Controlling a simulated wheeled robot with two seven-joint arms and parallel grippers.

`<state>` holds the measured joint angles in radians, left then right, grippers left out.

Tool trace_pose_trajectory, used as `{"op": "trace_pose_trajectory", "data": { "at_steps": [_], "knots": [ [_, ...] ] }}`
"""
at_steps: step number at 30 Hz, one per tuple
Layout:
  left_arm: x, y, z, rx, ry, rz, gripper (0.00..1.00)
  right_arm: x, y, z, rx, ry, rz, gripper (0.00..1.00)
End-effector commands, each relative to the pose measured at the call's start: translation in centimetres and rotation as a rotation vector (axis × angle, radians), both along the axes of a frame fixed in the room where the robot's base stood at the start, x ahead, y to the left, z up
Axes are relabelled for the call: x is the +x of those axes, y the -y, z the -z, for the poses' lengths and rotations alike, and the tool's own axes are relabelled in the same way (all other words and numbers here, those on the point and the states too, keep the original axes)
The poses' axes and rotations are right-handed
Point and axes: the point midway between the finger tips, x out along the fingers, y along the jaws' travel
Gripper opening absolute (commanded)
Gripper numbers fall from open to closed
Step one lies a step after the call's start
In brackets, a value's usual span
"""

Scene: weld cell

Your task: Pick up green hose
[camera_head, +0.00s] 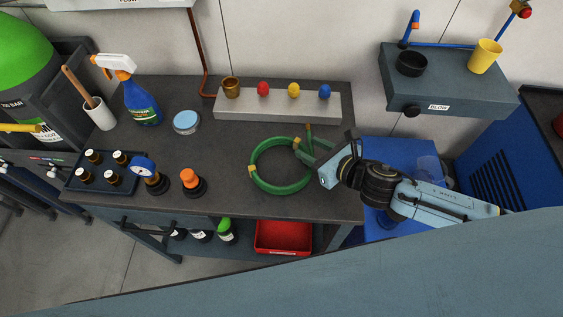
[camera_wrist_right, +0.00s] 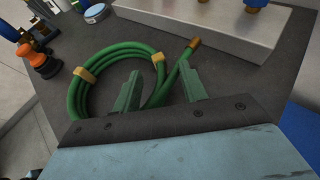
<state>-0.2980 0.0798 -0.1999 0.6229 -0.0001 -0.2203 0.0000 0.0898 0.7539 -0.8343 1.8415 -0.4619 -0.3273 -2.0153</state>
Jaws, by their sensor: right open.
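The green hose (camera_head: 278,186) lies coiled on the dark bench top, with tan bands around the coil and a brass end fitting. It also shows in the right wrist view (camera_wrist_right: 76,92), where its free end runs up to the brass tip (camera_wrist_right: 193,43). My right gripper (camera_head: 303,147) is open at the right side of the coil. In the right wrist view its two green fingers (camera_wrist_right: 160,88) are spread, with a stretch of hose showing between them. I cannot tell whether the fingers touch the hose. My left gripper is not in view.
Behind the hose stands a grey block (camera_head: 280,104) with a brass cup and coloured knobs. A red bin (camera_head: 283,237) sits below the bench's front edge.

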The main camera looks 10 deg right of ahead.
Motion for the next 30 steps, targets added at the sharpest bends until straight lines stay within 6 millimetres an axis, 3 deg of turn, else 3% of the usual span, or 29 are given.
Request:
{"op": "trace_pose_trajectory", "data": {
  "at_steps": [5,13,23,30],
  "knots": [
    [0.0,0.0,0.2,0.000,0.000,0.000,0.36,1.8,-1.0,0.9,0.001,0.000,0.000,0.42],
    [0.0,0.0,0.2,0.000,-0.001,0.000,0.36,2.0,-1.1,1.0,0.000,-0.001,0.000,0.42],
    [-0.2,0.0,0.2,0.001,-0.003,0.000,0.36,2.0,-1.1,1.0,-0.001,-0.001,0.001,0.00],
    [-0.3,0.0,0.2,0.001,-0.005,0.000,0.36,2.0,-1.1,0.9,0.000,0.000,0.001,0.00]
  ]
}}
